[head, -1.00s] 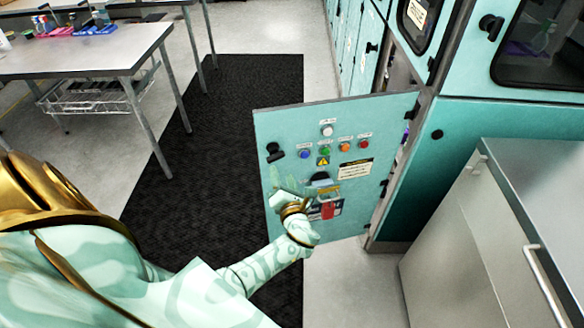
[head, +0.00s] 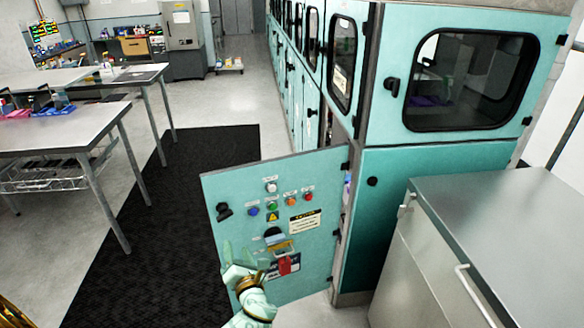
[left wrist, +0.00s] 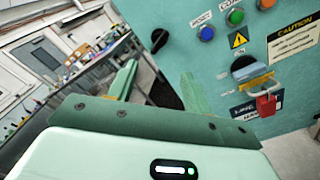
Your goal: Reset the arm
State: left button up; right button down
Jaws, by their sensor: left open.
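My left gripper (head: 235,262) is in front of the lower left part of a teal cabinet door (head: 232,195), which stands swung open. In the left wrist view its two green fingers (left wrist: 155,88) are spread apart with nothing between them. The door carries coloured buttons, a black handle (head: 224,211), a caution label (head: 305,219) and a red padlock (head: 289,264) on a latch. The padlock also shows to the right of the fingers in the left wrist view (left wrist: 266,103). My right gripper is not in view.
A steel-topped cabinet (head: 490,215) stands at the right, near the open door. Teal cabinets with dark windows (head: 470,80) run behind it. A table (head: 60,130) stands at the left. A black mat (head: 165,220) covers open floor between table and door.

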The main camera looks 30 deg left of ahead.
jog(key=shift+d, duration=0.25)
pick_arm(q)
jog(key=s+d+f+n+g+h, duration=0.25)
jog(key=s+f+n+h, duration=0.2)
jog(key=f+n, duration=0.35)
jog(key=s+d+f+n+g+h+b, duration=0.1)
jog(key=s+d+f+n+h, duration=0.35)
jog(key=f, duration=0.55)
jog(key=s+d+f+n+g+h, duration=0.25)
jog(key=s+f+n, duration=0.35)
jog(key=f+n, duration=0.3)
jog(key=s+d+f+n+g, duration=0.1)
jog(key=s+d+f+n, duration=0.1)
jog(key=s, duration=0.8)
jog(key=s+d+f+n+g+h+b, duration=0.1)
jog(key=s+f+n, duration=0.3)
jog(key=s, duration=0.5)
jog(key=s+d+f+n+g+h+b, duration=0.1)
jog(key=s+d+f+n+g, duration=0.1)
jog(key=s, duration=0.8)
notch_tip(320, 180, down, 2)
jog(key=shift+s+d+f+n+g, duration=0.1)
jog(key=shift+s+d+n+g, duration=0.3)
jog(key=shift+n, duration=0.45)
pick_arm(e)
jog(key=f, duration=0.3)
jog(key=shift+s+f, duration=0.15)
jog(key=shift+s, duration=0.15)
